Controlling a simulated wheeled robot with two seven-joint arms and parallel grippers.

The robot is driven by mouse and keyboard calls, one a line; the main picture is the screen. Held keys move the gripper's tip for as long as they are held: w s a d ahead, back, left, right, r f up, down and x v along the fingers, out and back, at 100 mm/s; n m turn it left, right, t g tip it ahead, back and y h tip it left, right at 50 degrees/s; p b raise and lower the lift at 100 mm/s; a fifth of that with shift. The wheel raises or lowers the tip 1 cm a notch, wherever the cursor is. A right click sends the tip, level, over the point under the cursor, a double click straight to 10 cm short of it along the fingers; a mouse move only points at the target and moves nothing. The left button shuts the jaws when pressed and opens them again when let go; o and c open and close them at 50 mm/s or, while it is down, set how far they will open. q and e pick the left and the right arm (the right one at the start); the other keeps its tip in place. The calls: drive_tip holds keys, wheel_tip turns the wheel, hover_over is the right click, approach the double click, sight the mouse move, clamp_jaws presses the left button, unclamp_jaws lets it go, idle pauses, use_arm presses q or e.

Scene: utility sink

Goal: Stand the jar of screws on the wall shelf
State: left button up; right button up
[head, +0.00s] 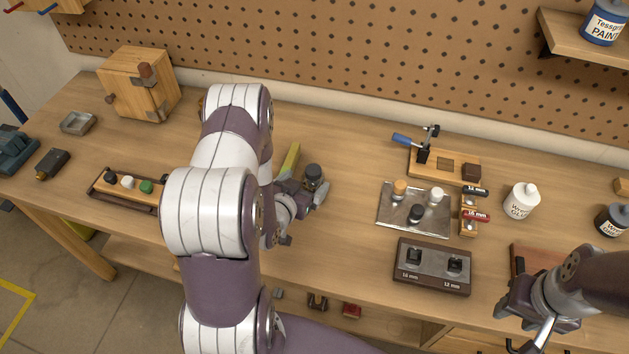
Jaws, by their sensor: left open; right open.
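My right gripper (525,322) is open and empty at the bench's front right.
A metal plate with several pegs (388,226), a dark two-slot block (432,279), a clamp fixture (430,165) and a white glue bottle (521,201) stand right of the jar. A wooden cabinet (135,85) is at back left. My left arm hides part of the bench.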

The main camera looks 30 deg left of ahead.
sight(310, 180)
use_arm(q)
drive_tip(key=x, duration=0.3)
drive_tip(key=p+x, duration=0.1)
drive_tip(key=x, duration=0.1)
drive_tip(key=shift+w+f, duration=0.2)
drive_tip(key=shift+f, duration=0.3)
drive_tip(key=shift+s+d+r, duration=0.1)
drive_tip(key=shift+s, duration=0.05)
drive_tip(key=c, duration=1.4)
